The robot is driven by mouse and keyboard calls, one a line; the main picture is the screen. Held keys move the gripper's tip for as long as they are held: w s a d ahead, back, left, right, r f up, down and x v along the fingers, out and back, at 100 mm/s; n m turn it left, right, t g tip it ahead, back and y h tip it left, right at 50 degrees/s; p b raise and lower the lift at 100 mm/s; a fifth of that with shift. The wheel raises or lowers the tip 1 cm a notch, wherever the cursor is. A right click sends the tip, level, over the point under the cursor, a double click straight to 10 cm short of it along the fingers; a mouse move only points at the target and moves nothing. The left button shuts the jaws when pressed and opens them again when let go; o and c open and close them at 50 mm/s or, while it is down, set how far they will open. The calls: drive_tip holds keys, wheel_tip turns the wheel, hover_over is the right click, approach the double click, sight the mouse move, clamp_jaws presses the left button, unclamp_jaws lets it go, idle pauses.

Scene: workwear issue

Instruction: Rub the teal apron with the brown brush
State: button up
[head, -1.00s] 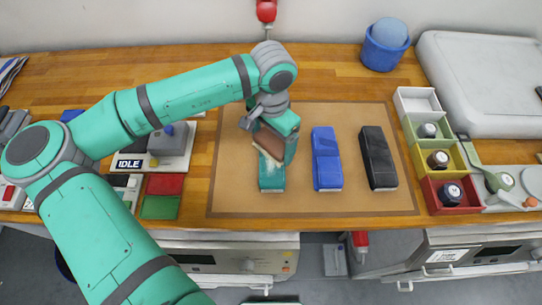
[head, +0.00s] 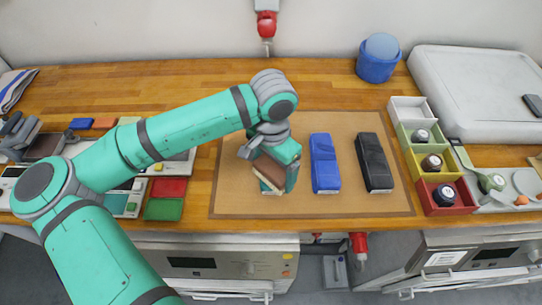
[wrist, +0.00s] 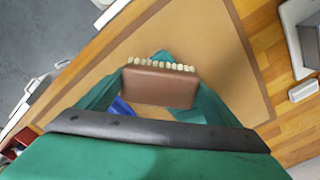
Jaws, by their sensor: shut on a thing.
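My gripper (head: 274,168) is shut on the brown brush (head: 267,174), over the left part of the tan mat (head: 236,190). In the wrist view the brush (wrist: 160,86) sits between the fingers, its pale bristles pointing away from the palm. A small part of the teal apron (wrist: 160,56) shows just past the bristles. The brush is over the apron's near end; I cannot tell for sure whether the bristles touch. A folded blue apron (head: 325,163) and a black one (head: 374,163) lie to the right.
Small trays, white (head: 409,108), green, yellow and red (head: 442,207), stand right of the mat, some holding jars. A blue bucket (head: 378,66) stands at the back. Left of the mat lie red (head: 167,188) and green pads.

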drive_tip(key=shift+w+r, duration=0.25)
drive_tip(key=shift+r, duration=0.95)
drive_tip(key=shift+s+a+r, duration=0.1)
drive_tip(key=shift+s+r, duration=0.1)
drive_tip(key=shift+r, duration=0.6)
wheel_tip(320, 180, up, 2)
drive_tip(key=shift+s+r, duration=0.1)
drive_tip(key=shift+r, duration=0.55)
